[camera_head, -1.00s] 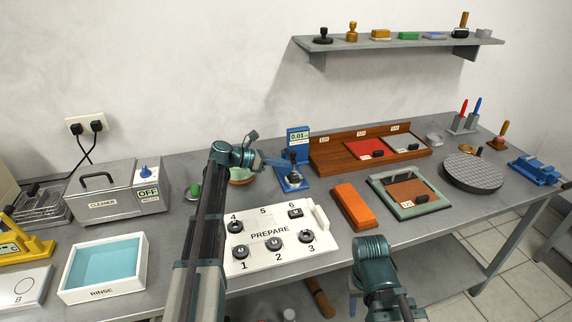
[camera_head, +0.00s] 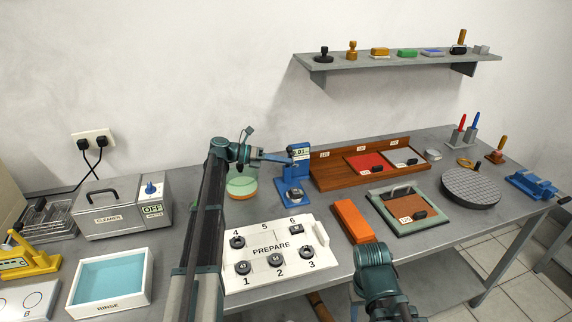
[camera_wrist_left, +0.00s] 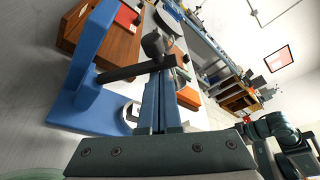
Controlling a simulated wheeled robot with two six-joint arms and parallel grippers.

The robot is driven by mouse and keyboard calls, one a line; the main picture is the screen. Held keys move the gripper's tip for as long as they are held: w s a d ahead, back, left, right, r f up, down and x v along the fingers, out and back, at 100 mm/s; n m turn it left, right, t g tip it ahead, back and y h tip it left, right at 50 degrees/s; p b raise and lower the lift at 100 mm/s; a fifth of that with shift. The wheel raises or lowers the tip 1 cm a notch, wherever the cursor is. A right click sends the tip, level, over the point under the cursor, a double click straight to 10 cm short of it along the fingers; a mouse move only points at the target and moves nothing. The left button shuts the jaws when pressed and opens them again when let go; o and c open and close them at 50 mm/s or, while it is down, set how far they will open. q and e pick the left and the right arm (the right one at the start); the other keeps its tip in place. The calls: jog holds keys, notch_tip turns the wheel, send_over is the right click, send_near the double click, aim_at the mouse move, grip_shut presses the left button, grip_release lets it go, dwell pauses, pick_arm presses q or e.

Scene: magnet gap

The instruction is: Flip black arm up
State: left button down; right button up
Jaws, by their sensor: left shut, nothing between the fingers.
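The blue gauge stand (camera_head: 299,160) with a small display stands at the middle back of the bench, a dark round piece on its base. In the left wrist view, the black arm (camera_wrist_left: 128,71) sticks out sideways from the blue stand (camera_wrist_left: 88,50) to a dark rounded end. My left gripper (camera_head: 287,160) is shut and empty, up against the stand in the head view. In the left wrist view its blue fingers (camera_wrist_left: 160,82) reach the black arm, seeming to touch it near its outer end. My right gripper (camera_head: 373,257) is low at front; its fingertips are not clear.
A white PREPARE tray (camera_head: 272,248) with several dark round pieces lies in front of the stand. A green-topped round dish (camera_head: 242,187) stands left of it, under my left wrist. A wooden rack (camera_head: 330,177) is close on the right. An orange block (camera_head: 353,220) lies in front.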

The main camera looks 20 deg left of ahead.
pick_arm(q)
jog(key=shift+w+a+r+p, duration=0.3)
jog(key=shift+w+a+r, duration=0.1)
jog(key=shift+w, duration=0.15)
jog(key=shift+w+a+r+p, duration=0.3)
jog(key=shift+w+a, duration=0.05)
jog(key=shift+w, duration=0.2)
pick_arm(e)
jog(key=shift+r, duration=0.75)
pick_arm(q)
jog(key=shift+w+a+r, duration=0.15)
jog(key=shift+w+a, duration=0.05)
